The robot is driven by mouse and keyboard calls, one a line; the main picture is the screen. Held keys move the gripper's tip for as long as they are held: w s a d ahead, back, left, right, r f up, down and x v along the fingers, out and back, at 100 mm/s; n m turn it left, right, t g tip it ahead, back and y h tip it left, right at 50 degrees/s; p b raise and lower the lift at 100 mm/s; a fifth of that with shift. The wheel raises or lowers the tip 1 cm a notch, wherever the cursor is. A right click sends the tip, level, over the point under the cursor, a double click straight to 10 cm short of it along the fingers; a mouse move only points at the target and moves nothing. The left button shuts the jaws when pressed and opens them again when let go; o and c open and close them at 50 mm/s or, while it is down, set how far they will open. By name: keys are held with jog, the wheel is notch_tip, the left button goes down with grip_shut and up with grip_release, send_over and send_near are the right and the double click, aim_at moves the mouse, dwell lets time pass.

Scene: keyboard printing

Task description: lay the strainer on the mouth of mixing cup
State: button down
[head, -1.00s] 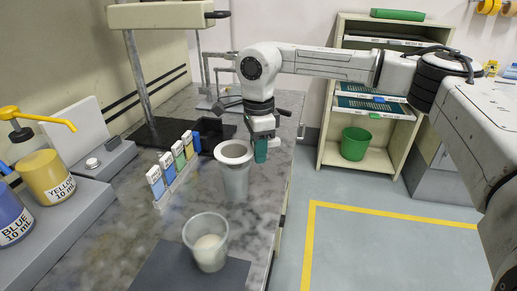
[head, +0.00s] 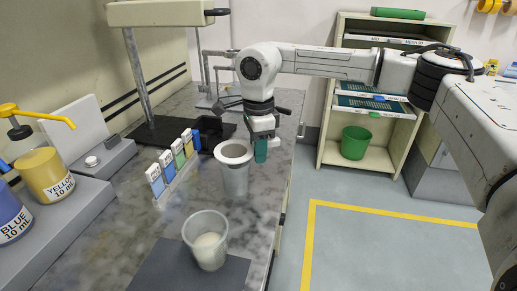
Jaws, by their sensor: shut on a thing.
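The strainer (head: 234,149) shows as a white-rimmed round piece with a grey, slightly tapering body below it. I cannot tell whether that grey body is part of the strainer or a separate vessel under it. My gripper (head: 261,153), with teal fingertips, points down at the right side of the rim and is shut on the strainer; the exact grip is hard to see. A translucent cup (head: 206,229), which looks like the mixing cup, stands upright on a dark mat (head: 160,268) at the front. It has white material inside, and its mouth is uncovered.
Yellow (head: 46,175) and blue (head: 10,215) pump bottles stand at far left. A dark stand base (head: 155,135) is behind. The counter's right edge runs close beside my gripper.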

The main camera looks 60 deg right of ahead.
jog(key=shift+f, duration=0.25)
jog(key=shift+f+b, duration=0.65)
jog(key=shift+f, duration=0.15)
jog(key=c, duration=0.9)
grip_release()
jog(key=shift+r, duration=0.15)
notch_tip(320, 180, up, 6)
jog(key=p, duration=0.4)
notch_tip(320, 180, up, 11)
jog(key=shift+f+b, duration=0.2)
jog(key=shift+b, duration=0.1)
